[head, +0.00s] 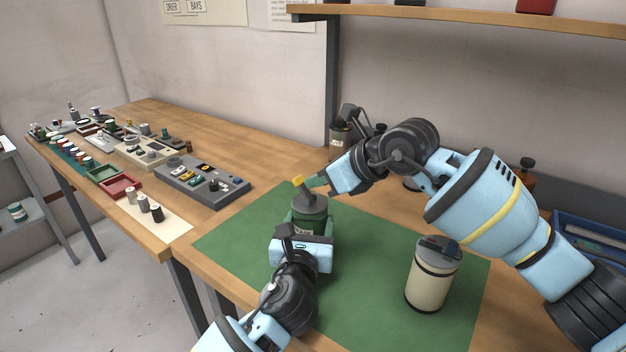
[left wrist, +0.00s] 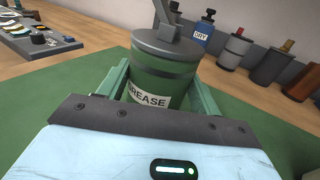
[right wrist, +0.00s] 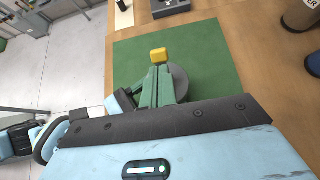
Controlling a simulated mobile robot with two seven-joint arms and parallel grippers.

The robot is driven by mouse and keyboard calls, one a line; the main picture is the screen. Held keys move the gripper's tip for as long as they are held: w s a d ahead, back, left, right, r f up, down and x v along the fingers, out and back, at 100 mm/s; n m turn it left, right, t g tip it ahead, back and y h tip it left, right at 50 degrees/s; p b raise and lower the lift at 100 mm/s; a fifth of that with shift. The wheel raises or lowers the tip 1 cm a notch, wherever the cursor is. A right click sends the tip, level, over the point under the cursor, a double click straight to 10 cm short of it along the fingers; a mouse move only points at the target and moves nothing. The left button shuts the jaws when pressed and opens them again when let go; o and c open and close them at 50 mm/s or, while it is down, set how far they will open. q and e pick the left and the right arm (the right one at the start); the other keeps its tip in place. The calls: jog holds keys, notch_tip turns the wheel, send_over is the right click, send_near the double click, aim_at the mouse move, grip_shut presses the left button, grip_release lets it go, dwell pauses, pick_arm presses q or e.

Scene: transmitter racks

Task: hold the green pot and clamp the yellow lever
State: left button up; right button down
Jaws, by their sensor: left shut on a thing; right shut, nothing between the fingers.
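The green pot (head: 309,208) stands upright on the green mat, with a grey lid and a GREASE label in the left wrist view (left wrist: 165,75). My left gripper (head: 306,230) is shut around its sides. A grey lever rises at a slant from the lid, and its yellow end (head: 298,181) points up and left. The yellow end also shows in the right wrist view (right wrist: 159,54). My right gripper (head: 314,181) is shut and empty, its green fingertips (right wrist: 158,72) close beside the yellow end. I cannot tell whether they touch.
A cream canister (head: 433,280) with a dark lid stands on the mat (head: 370,270) at the right. A grey panel with knobs (head: 203,182) lies left of the mat. Bottles and canisters line the wall. A blue tray (head: 590,235) is at the far right.

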pick_arm(q)
jog(key=shift+a+f, duration=0.1)
jog(key=shift+a, duration=0.05)
pick_arm(e)
jog(key=r+v, duration=0.1)
jog(key=v, duration=1.1)
pick_arm(q)
jog(key=o, duration=1.3)
jog(key=shift+o, duration=0.2)
pick_arm(e)
jog(key=shift+a+r, duration=0.1)
jog(key=shift+a, duration=0.05)
pick_arm(q)
jog(key=s, duration=0.4)
jog(key=s+a, duration=0.1)
jog(key=s, duration=0.3)
jog(key=s+a, duration=0.1)
jog(key=s, duration=0.2)
jog(key=shift+s, duration=0.4)
jog(key=shift+s, duration=0.1)
